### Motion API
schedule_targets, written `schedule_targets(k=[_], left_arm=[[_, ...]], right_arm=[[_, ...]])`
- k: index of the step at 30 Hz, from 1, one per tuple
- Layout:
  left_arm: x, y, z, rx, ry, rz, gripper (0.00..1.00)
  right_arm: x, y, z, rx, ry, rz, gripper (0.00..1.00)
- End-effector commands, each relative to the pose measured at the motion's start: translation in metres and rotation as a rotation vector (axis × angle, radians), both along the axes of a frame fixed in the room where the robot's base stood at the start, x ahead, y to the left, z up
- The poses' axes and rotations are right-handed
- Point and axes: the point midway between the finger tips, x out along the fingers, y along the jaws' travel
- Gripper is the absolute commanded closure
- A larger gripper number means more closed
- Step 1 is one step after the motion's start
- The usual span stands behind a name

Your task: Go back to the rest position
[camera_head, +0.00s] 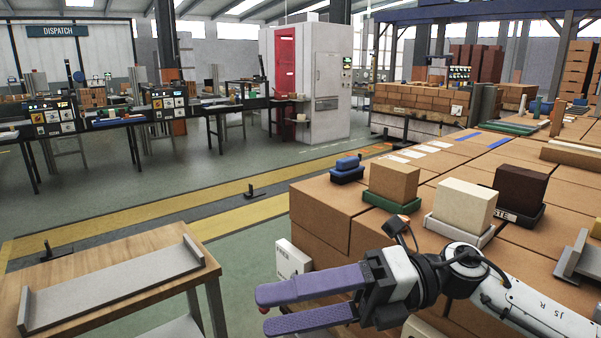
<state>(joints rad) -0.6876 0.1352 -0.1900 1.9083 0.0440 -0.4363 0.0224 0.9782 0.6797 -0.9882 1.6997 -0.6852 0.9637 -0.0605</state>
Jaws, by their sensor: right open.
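My right gripper (288,306) reaches in from the lower right and points left. Its two purple fingers are parted with nothing between them. It is in front of the near side of the brown box stack, over the gap beside the wooden table. My left gripper is not in view. On the box stack stand a tan brick (394,181) on a green tray (391,204), a cream brick (464,208) on a white tray (459,231), and a dark brown brick (520,188) on a dark tray (515,217). A small blue block (347,163) sits on a blue tray (346,177).
A wooden table (185,229) with a grey channel-shaped holder (115,287) stands at the lower left. The box stack's top (325,199) spreads to the right, with a grey bracket (576,262) at its right. Open floor with a yellow stripe (170,220) lies beyond.

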Motion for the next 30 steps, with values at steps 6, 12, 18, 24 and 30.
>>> schedule_targets(k=[6, 12, 18, 24, 30], left_arm=[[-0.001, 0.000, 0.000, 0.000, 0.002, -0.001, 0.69], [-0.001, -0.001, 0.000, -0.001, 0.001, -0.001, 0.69], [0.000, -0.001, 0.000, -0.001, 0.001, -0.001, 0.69], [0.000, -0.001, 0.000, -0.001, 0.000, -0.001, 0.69], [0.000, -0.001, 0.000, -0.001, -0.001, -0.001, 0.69]], right_arm=[[0.027, 0.018, -0.010, 0.364, 0.439, -0.252, 0.31], [0.067, -0.015, -0.072, 0.606, 0.896, -0.571, 0.31], [0.069, -0.076, -0.198, 0.750, 1.380, -0.954, 0.31], [0.007, -0.131, -0.327, 0.793, 1.787, -1.310, 0.31], [-0.080, -0.168, -0.414, 0.774, 2.082, -1.591, 0.31]])
